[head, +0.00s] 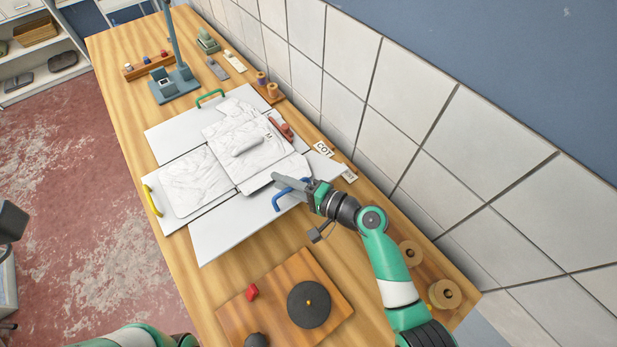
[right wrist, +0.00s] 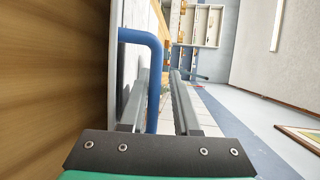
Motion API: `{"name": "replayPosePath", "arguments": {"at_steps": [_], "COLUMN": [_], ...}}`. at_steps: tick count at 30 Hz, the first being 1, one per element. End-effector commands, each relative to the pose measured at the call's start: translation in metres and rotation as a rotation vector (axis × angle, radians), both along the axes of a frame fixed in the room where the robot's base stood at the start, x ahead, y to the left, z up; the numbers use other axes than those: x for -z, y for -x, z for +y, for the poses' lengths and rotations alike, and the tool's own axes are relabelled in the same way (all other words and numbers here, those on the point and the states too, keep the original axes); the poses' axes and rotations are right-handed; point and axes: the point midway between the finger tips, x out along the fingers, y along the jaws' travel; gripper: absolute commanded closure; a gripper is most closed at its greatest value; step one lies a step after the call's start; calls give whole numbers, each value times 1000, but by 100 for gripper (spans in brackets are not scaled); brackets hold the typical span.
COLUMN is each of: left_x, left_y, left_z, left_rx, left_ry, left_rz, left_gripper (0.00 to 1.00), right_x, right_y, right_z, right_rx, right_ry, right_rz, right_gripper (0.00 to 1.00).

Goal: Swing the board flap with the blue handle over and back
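The white folding board lies on the wooden table, with a folded white garment (head: 245,145) spread over its panels. The near flap (head: 228,228) lies flat and carries the blue handle (head: 285,192) toward its right end. My right gripper (head: 282,184) is at this handle. In the right wrist view the blue handle (right wrist: 153,75) runs between the two fingers, with a visible gap to the right finger. The gripper (right wrist: 160,100) is open around the handle. My left gripper is not in view; only a green part of my arm shows at the bottom left.
A yellow handle (head: 152,200) and a green handle (head: 210,97) sit on other flaps. The tiled wall (head: 400,110) runs close along the right. Small cards lie beside it.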

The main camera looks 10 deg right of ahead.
Motion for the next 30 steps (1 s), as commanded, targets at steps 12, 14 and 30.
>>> {"name": "replayPosePath", "arguments": {"at_steps": [12, 14, 30], "left_x": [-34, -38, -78], "left_y": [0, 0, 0], "left_z": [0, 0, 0], "left_rx": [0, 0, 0], "left_ry": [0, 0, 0], "left_rz": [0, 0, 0], "left_gripper": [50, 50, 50], "right_x": [-25, -28, -48], "right_y": [18, 20, 40], "right_z": [-22, -26, -49], "right_rx": [2, 2, 1], "right_ry": [-2, -2, 0], "right_rz": [-2, -3, 1], "right_gripper": [73, 73, 73]}}
